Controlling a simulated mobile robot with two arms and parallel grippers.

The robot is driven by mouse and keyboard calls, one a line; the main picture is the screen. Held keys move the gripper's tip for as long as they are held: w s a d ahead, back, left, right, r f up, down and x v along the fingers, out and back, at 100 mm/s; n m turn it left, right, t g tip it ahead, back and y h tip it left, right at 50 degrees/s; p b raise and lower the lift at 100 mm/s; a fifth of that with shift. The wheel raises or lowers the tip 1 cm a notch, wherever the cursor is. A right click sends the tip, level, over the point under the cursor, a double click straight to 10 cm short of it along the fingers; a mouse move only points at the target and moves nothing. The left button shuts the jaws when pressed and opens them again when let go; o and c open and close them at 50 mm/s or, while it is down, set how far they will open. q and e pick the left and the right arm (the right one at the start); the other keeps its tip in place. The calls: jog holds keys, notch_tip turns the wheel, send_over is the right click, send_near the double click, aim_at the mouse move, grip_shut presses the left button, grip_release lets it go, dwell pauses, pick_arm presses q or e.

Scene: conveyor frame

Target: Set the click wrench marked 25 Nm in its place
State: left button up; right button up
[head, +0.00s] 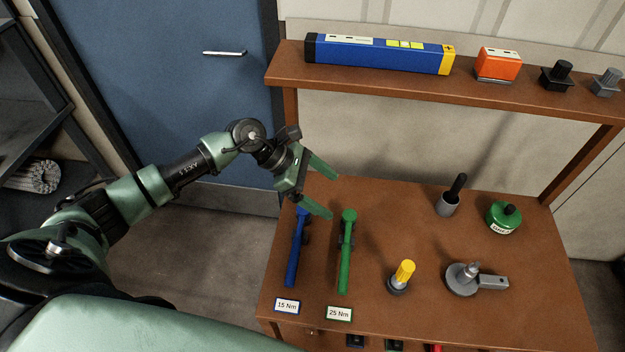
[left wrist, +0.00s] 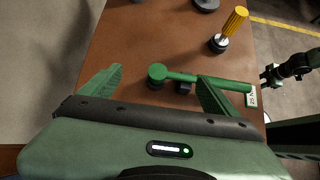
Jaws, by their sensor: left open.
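The green click wrench (head: 346,255) lies lengthwise on the table above the label 25 Nm (head: 339,313), its round head at the far end, with dark supports beside its upper part. The blue wrench (head: 297,250) lies to its left above the label 15 Nm (head: 287,305). My left gripper (head: 334,196) is open and empty, near the far ends of both wrenches. In the left wrist view the green wrench (left wrist: 190,77) shows between and beyond the open fingers (left wrist: 160,80); the right finger covers part of its handle.
A shelf (head: 380,83) above holds a blue level (head: 380,54) and an orange box (head: 498,64).

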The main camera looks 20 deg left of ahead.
pick_arm(q)
jog(key=b+x, duration=0.2)
jog(key=x, duration=0.5)
jog(key=shift+b, duration=0.35)
jog(key=shift+a, duration=0.15)
jog(key=c, duration=1.5)
grip_shut()
pick_arm(e)
jog(key=f, duration=0.2)
jog(key=shift+s+d+f, duration=0.1)
jog(key=shift+d+f, duration=0.1)
jog(key=shift+f, duration=0.2)
jog(key=shift+d, duration=0.15)
jog(key=shift+a, duration=0.25)
pick_arm(q)
grip_release()
